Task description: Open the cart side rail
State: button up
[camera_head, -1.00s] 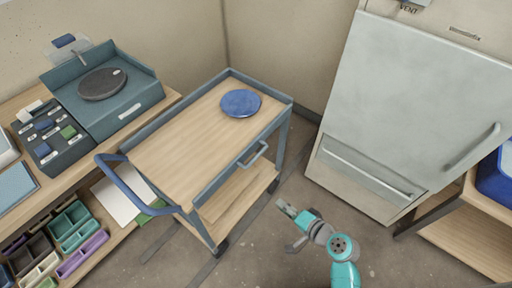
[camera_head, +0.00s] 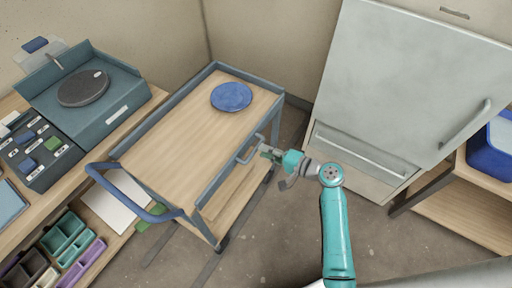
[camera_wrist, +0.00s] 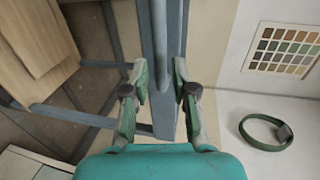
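The cart (camera_head: 190,140) has a wooden top and a blue-grey frame. Its side rail (camera_head: 222,172) runs along the top's near right edge, upright, with a small bar handle (camera_head: 252,150) on its outer face. My gripper (camera_head: 268,152) is beside this handle, very close to it; contact cannot be told. In the wrist view my gripper (camera_wrist: 160,75) has its two green-grey fingers apart. The blue-grey rail (camera_wrist: 171,25) passes behind the gap, and a narrow bar, apparently the handle (camera_wrist: 142,35), reaches between the fingertips, nearer the left one.
A round blue plate (camera_head: 231,96) lies on the cart top. A pale cabinet (camera_head: 400,90) stands to the right, and a workbench with a turntable box (camera_head: 95,100) to the left. Bare floor (camera_head: 270,240) lies in front of the cart. A green strap ring (camera_wrist: 265,130) shows in the wrist view.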

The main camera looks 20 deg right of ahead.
aim_at(256, 147)
jog(key=shift+x, duration=2.25)
grip_shut()
